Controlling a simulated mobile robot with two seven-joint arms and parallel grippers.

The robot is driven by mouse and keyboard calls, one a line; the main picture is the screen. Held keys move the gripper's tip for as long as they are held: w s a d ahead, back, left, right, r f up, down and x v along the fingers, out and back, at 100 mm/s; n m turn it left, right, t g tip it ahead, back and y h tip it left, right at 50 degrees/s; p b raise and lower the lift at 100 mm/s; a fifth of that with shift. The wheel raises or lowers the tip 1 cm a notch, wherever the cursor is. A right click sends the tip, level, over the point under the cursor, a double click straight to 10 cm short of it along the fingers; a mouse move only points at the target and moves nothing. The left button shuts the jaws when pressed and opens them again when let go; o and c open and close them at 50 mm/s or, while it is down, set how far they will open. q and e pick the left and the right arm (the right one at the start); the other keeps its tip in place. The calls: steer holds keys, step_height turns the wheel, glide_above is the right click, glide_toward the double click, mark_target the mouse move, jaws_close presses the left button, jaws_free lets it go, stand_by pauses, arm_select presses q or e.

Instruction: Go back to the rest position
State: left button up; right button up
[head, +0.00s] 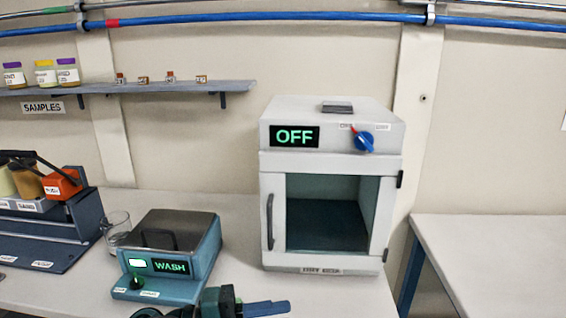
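My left gripper (266,308) shows at the bottom edge, with dark body parts to its left and blue fingers pointing right. It is in front of the wash unit and below the white oven, apart from both as far as I can see. The bottom edge cuts it off, and I cannot tell whether the fingers are apart or together. I see nothing held in it. My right gripper is not in view.
The white oven (275,162) reads OFF; its windowed door looks shut. Left of it stand the blue wash unit (207,262), a glass beaker (115,225) and a blue rack (85,218). A wall shelf (150,88) holds jars and small samples. The right-hand table (500,260) is clear.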

arm_select(q)
steer(key=a+f+n+t+y+p, duration=0.1)
steer(key=a+f+n+t+y, duration=0.5)
steer(key=n, duration=0.5)
steer(key=a+f+n+t+y+p, duration=0.1)
steer(key=a+f+n+t+y, duration=0.2)
steer(key=n+t, duration=0.65)
steer(key=s+a+f+n+g+y, duration=0.3)
steer(key=s+f+n+g+y, duration=0.2)
steer(key=s+f, duration=0.6)
step_height(320, 180, down, 2)
steer(key=n+g, duration=0.2)
steer(key=shift+s+a+g+y, duration=0.3)
steer(key=shift+g+y, duration=0.05)
steer(key=shift+y, duration=0.05)
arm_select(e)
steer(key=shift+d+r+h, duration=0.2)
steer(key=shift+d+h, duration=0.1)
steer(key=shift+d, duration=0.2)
arm_select(q)
steer(key=shift+n, duration=0.25)
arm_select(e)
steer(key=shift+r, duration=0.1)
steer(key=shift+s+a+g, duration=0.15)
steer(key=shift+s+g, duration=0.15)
